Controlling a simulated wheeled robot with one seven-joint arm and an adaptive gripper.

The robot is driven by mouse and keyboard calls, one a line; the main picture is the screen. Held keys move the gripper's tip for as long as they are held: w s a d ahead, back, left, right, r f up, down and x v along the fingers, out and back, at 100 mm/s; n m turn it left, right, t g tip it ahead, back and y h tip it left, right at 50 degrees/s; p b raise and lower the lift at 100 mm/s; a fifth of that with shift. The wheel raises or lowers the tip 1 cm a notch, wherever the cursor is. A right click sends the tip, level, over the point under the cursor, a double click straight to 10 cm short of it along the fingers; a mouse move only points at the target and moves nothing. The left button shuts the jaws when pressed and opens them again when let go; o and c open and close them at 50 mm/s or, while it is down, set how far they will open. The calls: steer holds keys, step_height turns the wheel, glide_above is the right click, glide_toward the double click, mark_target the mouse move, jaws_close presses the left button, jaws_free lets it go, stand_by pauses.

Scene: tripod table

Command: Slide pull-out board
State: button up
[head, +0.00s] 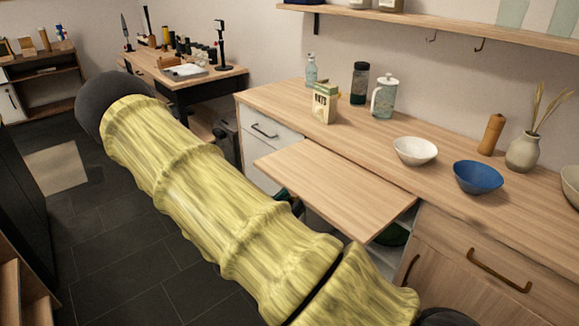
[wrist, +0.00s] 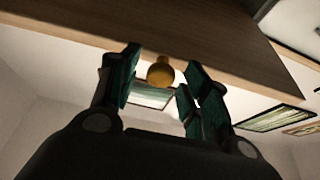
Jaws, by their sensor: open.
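The pull-out board (head: 335,188) is a flat wooden panel that sticks out from under the countertop in the head view. In the wrist view its underside (wrist: 190,32) spans the top of the picture. A round brass-coloured knob (wrist: 160,72) shows at the board's edge. My gripper (wrist: 161,80) is open, with one dark teal finger on each side of the knob and gaps visible between. In the head view only a bit of my gripper (head: 284,196) shows at the board's near-left edge; my yellow-sleeved arm hides the rest.
The countertop (head: 300,92) holds an oats box (head: 325,103), a white French press (head: 384,96), a white bowl (head: 415,151) and a blue bowl (head: 478,177). A white drawer (head: 268,131) is left of the board. A dark object (head: 393,235) sits below it. The board's top is bare.

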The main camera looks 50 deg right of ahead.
steer(key=v, duration=1.2)
steer(key=shift+d, duration=0.15)
step_height(320, 180, down, 15)
steer(key=s+a+n+t+y+p, duration=0.2)
steer(key=n+t+y+p, duration=0.4)
steer(key=n+t+y, duration=0.45)
steer(key=s+a+f+n+g+y+p, duration=0.3)
steer(key=s+a+f+n+g+y, duration=0.1)
steer(key=s+a+y, duration=0.3)
steer(key=shift+s+a+f+n+y, duration=0.2)
steer(key=shift+s+a+n+y, duration=0.15)
steer(key=shift+s+a+n, duration=0.5)
steer(key=s+a+n+g+y, duration=0.1)
steer(key=s+a, duration=0.1)
steer(key=s, duration=0.2)
steer(key=s+a+n+g+y+p, duration=0.1)
steer(key=s+a, duration=0.1)
steer(key=s, duration=0.2)
steer(key=s+a+r+g+y+p, duration=0.1)
steer(key=s+a+y, duration=0.1)
steer(key=s+a, duration=0.1)
steer(key=shift+s+r+n+g, duration=0.1)
steer(key=shift+s+n+g, duration=0.25)
steer(key=shift+s+n, duration=0.05)
steer(key=shift+c, duration=0.2)
